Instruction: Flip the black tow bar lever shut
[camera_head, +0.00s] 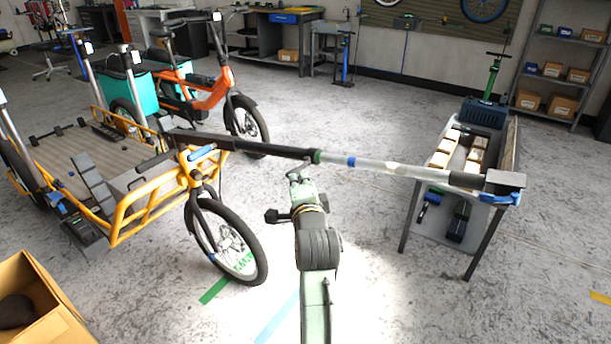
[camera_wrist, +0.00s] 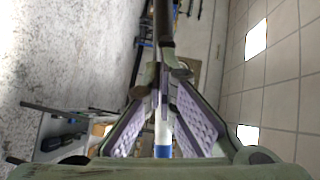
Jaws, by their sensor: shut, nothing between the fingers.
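The tow bar (camera_head: 400,168) spans level from the yellow cargo bike on the left to a small table on the right. Its left part is black and its right part is silver, with a green ring and a blue band near the middle. In the wrist view its black part (camera_wrist: 163,25) runs up beyond my fingertips, and the blue band (camera_wrist: 163,152) shows between my fingers. I cannot pick out the black lever as a separate part. My gripper (camera_head: 298,172) is shut and empty, close by the bar near the green ring; it also shows in the wrist view (camera_wrist: 161,85).
The yellow cargo bike (camera_head: 128,222) stands left, with an orange bike (camera_head: 205,92) behind it. The table (camera_head: 425,215) at right holds a tray of boxes. A cardboard box (camera_head: 50,318) is at the lower left. The floor around my arm is clear.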

